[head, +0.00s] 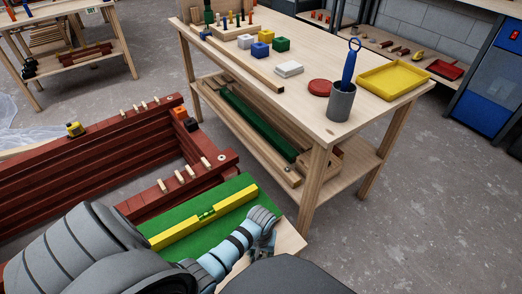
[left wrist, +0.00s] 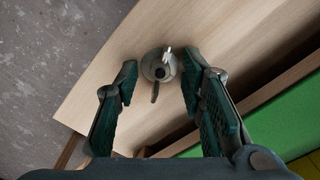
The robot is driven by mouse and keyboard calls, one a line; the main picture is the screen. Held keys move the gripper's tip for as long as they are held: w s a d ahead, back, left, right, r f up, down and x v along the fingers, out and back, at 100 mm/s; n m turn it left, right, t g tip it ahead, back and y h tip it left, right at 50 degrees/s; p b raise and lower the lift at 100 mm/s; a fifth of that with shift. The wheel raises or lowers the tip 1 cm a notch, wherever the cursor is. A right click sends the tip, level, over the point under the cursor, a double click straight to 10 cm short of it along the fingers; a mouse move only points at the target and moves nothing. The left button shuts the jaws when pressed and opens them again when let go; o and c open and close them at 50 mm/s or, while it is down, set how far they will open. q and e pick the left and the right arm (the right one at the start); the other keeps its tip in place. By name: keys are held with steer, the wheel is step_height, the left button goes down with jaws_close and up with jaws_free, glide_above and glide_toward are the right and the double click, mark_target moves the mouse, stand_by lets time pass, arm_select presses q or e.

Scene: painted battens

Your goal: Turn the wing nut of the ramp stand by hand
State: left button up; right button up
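The wing nut (left wrist: 161,66) is a grey metal piece with a round base and small wings, on a pale wooden board (left wrist: 110,75) of the ramp stand. My left gripper (left wrist: 159,77) is open, with one finger on each side of the wing nut and visible gaps between; I cannot tell its height above the board. In the head view my left gripper (head: 262,246) is over the board's near end (head: 291,240) and hides the nut. The ramp's green surface (head: 238,187) lies beside it. My right gripper is not in view.
A yellow spirit level (head: 180,232) lies on the green surface. Dark red battens (head: 95,147) with wooden pegs stand behind, with a yellow tape measure (head: 74,129) on top. A workbench (head: 300,108) holds blocks, a grey cup (head: 341,102) and a yellow tray (head: 395,79). Floor at right is clear.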

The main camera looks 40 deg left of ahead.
arm_select(q)
steer(key=shift+c, duration=0.3)
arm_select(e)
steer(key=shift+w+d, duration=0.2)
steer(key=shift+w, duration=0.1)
